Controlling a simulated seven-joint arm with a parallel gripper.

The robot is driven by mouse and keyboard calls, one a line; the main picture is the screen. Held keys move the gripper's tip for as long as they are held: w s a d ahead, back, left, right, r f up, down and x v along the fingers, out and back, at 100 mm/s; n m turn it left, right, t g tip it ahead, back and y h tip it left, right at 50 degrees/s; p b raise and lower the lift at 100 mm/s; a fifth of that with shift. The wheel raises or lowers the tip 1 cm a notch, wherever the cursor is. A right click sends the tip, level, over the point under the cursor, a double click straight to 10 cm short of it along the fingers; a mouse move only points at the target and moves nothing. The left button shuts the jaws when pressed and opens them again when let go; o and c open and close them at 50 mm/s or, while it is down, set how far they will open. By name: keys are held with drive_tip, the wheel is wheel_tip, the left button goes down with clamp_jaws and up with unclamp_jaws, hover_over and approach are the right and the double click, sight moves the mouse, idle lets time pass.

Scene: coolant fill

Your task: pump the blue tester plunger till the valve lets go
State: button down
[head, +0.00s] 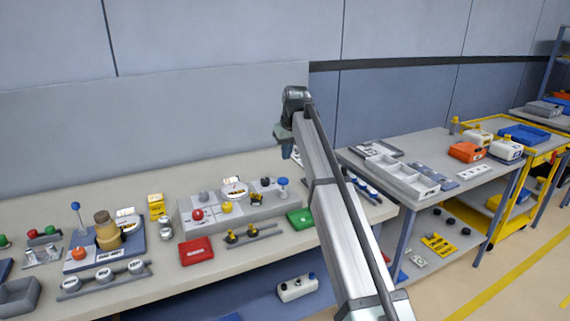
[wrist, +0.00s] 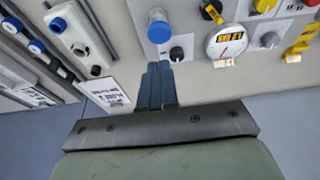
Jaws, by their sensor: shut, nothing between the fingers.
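The blue plunger (head: 282,182) stands upright at the right end of a grey tester block (head: 250,213) on the bench. In the wrist view the blue plunger (wrist: 159,31) shows just beyond my fingertips, apart from them. The tester's round dial gauge (head: 235,191) also shows in the wrist view (wrist: 226,41), too small to read surely. My gripper (wrist: 160,68) is shut and empty, its two fingers together.
Beside the plunger is a black knob (wrist: 178,53). A green box (head: 300,217) and a red box (head: 196,250) lie in front of the tester. A white label card (wrist: 104,91) and blue-capped parts (wrist: 57,25) lie left in the wrist view. A second table with a grey tray (head: 400,178) stands right.

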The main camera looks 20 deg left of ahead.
drive_tip(key=shift+v, duration=1.2)
idle(1.0)
